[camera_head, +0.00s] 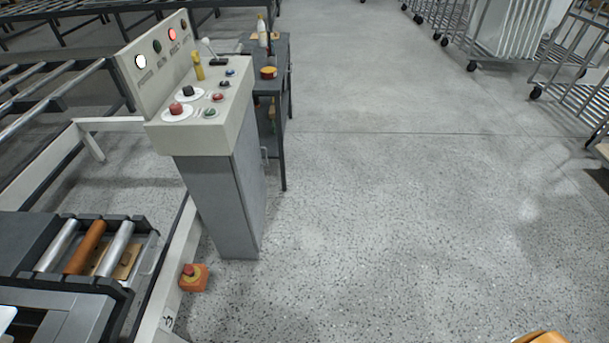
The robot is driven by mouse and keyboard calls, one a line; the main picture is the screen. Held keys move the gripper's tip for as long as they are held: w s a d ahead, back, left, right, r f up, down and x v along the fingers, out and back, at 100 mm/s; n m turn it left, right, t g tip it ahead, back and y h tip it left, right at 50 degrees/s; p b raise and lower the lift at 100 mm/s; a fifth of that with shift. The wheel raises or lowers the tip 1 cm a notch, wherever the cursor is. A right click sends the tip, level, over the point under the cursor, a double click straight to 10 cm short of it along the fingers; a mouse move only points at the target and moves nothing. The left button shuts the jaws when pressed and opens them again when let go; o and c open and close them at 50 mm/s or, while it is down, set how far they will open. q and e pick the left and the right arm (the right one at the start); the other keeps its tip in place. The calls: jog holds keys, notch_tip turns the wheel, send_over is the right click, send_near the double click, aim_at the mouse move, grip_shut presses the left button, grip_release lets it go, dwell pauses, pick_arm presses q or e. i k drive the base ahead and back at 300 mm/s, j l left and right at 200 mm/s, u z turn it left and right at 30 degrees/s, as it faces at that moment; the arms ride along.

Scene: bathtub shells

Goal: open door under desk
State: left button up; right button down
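A beige control desk (203,137) stands left of centre on a grey pedestal (215,205). The right side of the pedestal shows a flat grey panel (250,190) that looks like the door under the desk. It looks shut and flush. Neither of my grippers is in view.
A dark side table (279,85) stands just behind the control desk. An unclear orange piece (540,337) shows at the bottom edge. The floor right of the desk is clear; wire carts (575,75) stand far right.

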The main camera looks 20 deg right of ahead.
aim_at(246, 159)
jog(key=z, duration=0.1)
jog(key=i+l+u, duration=0.15)
jog(key=i+l, duration=0.15)
jog(key=i+l+u, duration=0.1)
jog(key=i+l, duration=0.15)
jog(key=l, duration=0.2)
jog(key=i+l+u, duration=0.15)
jog(key=i+l, duration=0.15)
jog(key=i+l+u, duration=0.15)
jog(key=l, duration=0.4)
jog(key=i+l+u, duration=0.15)
jog(key=i+l, duration=0.15)
jog(key=l, duration=0.2)
jog(key=i+l+u, duration=0.1)
jog(key=l, duration=0.35)
jog(key=i+l+u, duration=0.15)
jog(key=l, duration=0.4)
jog(key=i+l+u, duration=0.15)
jog(key=l, duration=0.35)
jog(key=i, duration=0.1)
